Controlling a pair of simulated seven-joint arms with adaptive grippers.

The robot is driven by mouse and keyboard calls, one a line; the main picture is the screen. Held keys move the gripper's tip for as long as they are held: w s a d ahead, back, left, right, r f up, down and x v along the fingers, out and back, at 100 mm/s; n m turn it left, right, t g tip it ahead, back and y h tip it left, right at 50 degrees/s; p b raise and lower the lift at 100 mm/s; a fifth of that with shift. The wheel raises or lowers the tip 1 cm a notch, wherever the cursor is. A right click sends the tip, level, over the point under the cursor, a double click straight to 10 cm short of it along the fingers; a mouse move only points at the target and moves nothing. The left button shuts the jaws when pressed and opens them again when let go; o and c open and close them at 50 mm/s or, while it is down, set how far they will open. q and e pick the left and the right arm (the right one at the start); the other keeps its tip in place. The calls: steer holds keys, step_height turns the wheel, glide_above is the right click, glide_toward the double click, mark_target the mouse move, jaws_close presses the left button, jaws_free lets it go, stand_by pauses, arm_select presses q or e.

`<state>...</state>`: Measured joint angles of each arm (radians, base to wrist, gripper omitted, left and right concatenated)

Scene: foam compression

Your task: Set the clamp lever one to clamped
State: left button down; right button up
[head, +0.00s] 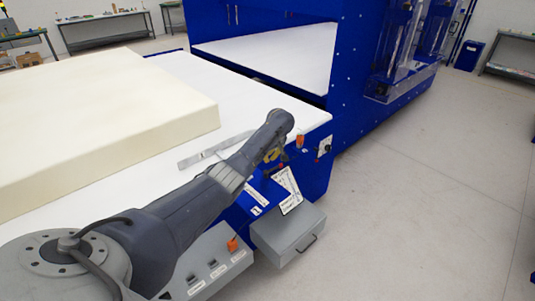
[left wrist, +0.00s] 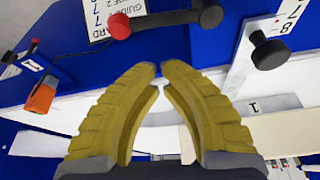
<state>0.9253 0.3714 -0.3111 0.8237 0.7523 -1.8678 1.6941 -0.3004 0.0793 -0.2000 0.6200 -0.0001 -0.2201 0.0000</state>
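My left gripper (head: 272,154) is over the right edge of the white table in the head view. In the left wrist view its yellow fingers (left wrist: 159,72) converge, with their tips almost together and nothing between them. Beyond the tips is a dark bar handle (left wrist: 165,20) with a red ball end, by a "GUIDE" label. To the right is a black knob (left wrist: 270,52) on a white plate, near a label "1". To the left are a small lever (left wrist: 20,58) and an orange part (left wrist: 42,96). I cannot tell which is clamp lever one. My right gripper is out of view.
A big cream foam block (head: 110,120) lies on the white table (head: 290,122). The blue machine (head: 340,70) stands behind it. A grey box (head: 288,236) sits below the table edge. The floor to the right is clear.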

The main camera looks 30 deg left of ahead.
arm_select(q)
steer(key=shift+s+d+f, duration=0.15)
steer(key=shift+s+d, duration=0.15)
steer(key=shift+d, duration=0.35)
steer(key=shift+s+d+f, duration=0.1)
steer(key=shift+s+d, duration=0.2)
steer(key=shift+d, duration=0.3)
